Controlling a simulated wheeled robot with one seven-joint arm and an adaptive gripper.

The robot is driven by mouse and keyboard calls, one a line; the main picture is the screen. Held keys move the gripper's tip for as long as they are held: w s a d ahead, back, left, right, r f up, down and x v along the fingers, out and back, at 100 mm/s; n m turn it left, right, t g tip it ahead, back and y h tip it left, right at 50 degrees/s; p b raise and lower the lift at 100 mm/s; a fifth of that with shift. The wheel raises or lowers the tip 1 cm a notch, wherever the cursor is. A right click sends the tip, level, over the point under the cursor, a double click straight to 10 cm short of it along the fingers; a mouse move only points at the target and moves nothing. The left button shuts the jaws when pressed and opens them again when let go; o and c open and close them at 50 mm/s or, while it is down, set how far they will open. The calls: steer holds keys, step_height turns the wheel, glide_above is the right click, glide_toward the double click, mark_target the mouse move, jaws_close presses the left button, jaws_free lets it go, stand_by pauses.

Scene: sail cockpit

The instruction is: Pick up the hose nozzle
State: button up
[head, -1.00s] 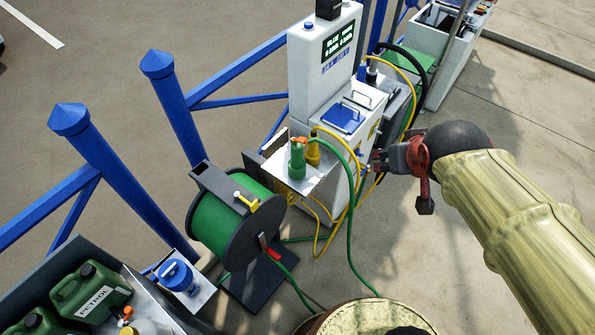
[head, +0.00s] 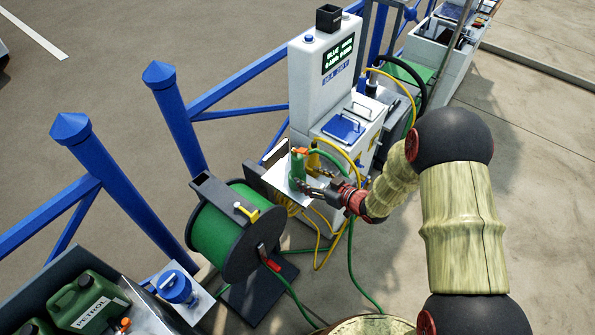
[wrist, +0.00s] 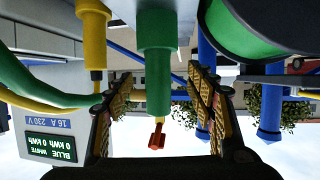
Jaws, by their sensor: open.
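The green hose nozzle (head: 297,166) stands upright on a small white shelf (head: 282,184) on the side of the white pedestal. It has an orange top, and a green hose leads away from it. My gripper (head: 311,188) is open and reaches the nozzle from the right, its fingers at the nozzle's lower part. The wrist view looks upside down. There the green nozzle (wrist: 155,50), with a red tip, is between the two open fingers (wrist: 160,82), with a visible gap on each side. I see no grip on it.
A yellow nozzle (head: 313,158) with a yellow hose stands close beside the green one. A green hose reel (head: 224,235) is in front to the left. The pedestal (head: 320,75) rises behind. Blue railings (head: 178,115) are at left. Open pavement lies at right.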

mark_target(301, 172)
steer(key=x, duration=0.2)
steer(key=b+x, duration=0.1)
steer(key=x, duration=0.4)
steer(key=shift+w+a+r+b, duration=0.1)
steer(key=shift+w+r+b, duration=0.15)
steer(key=shift+w+b, duration=0.15)
steer(key=shift+c, duration=0.2)
steer(key=shift+s+f, duration=0.1)
steer(key=shift+s, duration=0.05)
jaws_close()
